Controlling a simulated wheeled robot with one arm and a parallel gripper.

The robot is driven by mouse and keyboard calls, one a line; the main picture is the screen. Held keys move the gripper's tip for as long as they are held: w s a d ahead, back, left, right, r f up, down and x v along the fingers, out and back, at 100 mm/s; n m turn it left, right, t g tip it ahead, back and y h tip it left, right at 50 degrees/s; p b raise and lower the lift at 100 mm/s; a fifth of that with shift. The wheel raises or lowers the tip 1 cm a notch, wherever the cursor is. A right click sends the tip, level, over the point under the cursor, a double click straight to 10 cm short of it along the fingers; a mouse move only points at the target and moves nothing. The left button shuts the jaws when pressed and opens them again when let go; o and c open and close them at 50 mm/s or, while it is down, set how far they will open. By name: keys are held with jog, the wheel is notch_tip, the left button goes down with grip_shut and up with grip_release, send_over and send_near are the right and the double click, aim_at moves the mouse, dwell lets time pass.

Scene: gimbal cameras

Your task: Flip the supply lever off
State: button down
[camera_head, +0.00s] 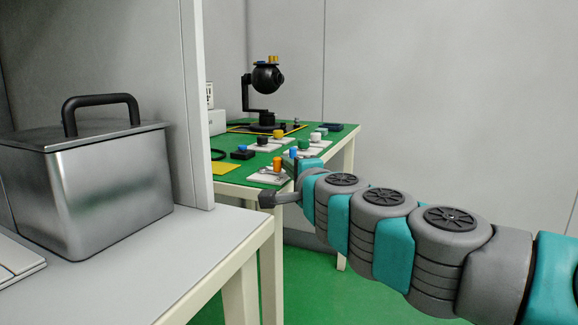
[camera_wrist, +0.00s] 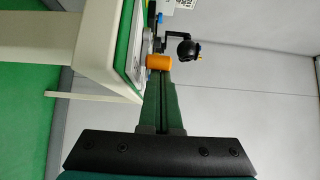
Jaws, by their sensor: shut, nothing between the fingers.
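Several small levers with coloured caps stand on pale plates on the green-topped table. None shows a readable label, so I cannot tell which is the supply lever. An orange-capped one (camera_head: 277,164) is at the near edge, with a blue-capped one (camera_head: 293,153) just behind it. In the wrist view an orange cylinder cap (camera_wrist: 159,62) lies right at the tips of my gripper (camera_wrist: 160,76). The fingers are shut together with nothing between them. I cannot tell whether they touch the cap. In the head view my arm reaches to the table's near right corner.
The green-topped table (camera_head: 230,178) also carries a black gimbal camera (camera_head: 267,78), which shows in the wrist view (camera_wrist: 188,48) too. A grey table (camera_head: 150,260) with a metal box (camera_head: 92,195) and an upright panel stand at left. The floor between is clear.

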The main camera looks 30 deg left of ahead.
jog(key=shift+s+a+m+t+h, duration=0.1)
jog(key=shift+s+m+t+h, duration=0.35)
jog(key=shift+m+t+h, duration=0.45)
dwell(5.0)
dwell(1.1)
notch_tip(320, 180, up, 4)
jog(key=shift+f+p, duration=0.2)
jog(key=shift+p, duration=0.9)
jog(key=r+p+v, duration=0.1)
jog(key=p+v, duration=0.1)
jog(key=v, duration=1.4)
jog(key=shift+w+d+r, duration=0.2)
jog(key=shift+d+r, duration=0.1)
